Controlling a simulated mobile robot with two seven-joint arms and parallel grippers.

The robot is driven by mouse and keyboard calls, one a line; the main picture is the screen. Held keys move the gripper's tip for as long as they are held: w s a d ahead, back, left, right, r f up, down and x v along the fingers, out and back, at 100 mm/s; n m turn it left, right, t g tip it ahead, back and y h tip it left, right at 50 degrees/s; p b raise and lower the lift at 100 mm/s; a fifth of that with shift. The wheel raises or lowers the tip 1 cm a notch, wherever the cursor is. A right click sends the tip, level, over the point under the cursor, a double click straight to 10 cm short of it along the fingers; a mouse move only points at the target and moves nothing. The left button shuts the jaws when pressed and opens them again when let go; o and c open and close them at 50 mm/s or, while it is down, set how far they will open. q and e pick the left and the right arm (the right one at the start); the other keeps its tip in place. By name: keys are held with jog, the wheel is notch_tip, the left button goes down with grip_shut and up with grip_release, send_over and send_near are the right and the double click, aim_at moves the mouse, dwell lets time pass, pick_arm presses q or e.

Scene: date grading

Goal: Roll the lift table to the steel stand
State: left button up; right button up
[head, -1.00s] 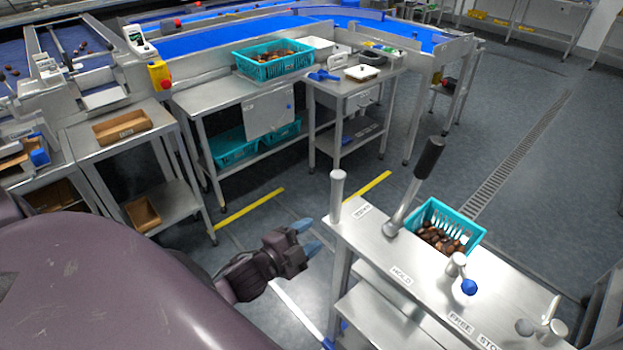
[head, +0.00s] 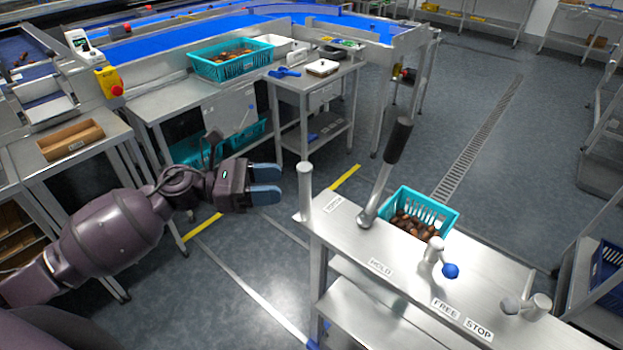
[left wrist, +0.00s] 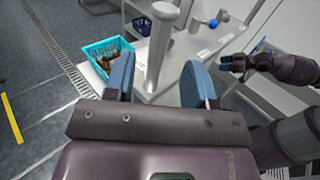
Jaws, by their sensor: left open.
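The lift table (head: 345,262) is a steel table at the lower right with a post at its left corner, levers and printed labels such as HOLD, FREE and STOP. The upright grey post (head: 304,190) also shows in the left wrist view (left wrist: 160,50), between my fingers but beyond them. My left gripper (head: 266,184) is open and empty, just left of the post in the head view. My right gripper (left wrist: 238,64) shows small in the left wrist view; its jaw state is unclear. A small steel stand (head: 352,68) by the conveyor may be the steel stand.
A steel bench (head: 170,102) bears another teal crate (head: 235,70). Floor with yellow and white lines lies between. Open floor (head: 430,115) extends behind the lift table.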

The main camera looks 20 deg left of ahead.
aim_at(307, 181)
pick_arm(q)
jog(key=p+x, duration=0.1)
jog(key=x, duration=0.6)
jog(key=shift+r, duration=0.15)
jog(key=shift+w+d+p, duration=0.3)
jog(key=shift+d+p, duration=0.05)
jog(key=shift+d, duration=0.25)
pick_arm(e)
jog(key=r, duration=0.1)
jog(key=w+r, duration=0.1)
jog(key=shift+r, duration=0.35)
pick_arm(q)
jog(key=shift+c, duration=1)
jog(key=c, duration=0.5)
grip_shut()
pick_arm(e)
jog(key=shift+s+f, duration=0.25)
jog(key=shift+s, duration=0.1)
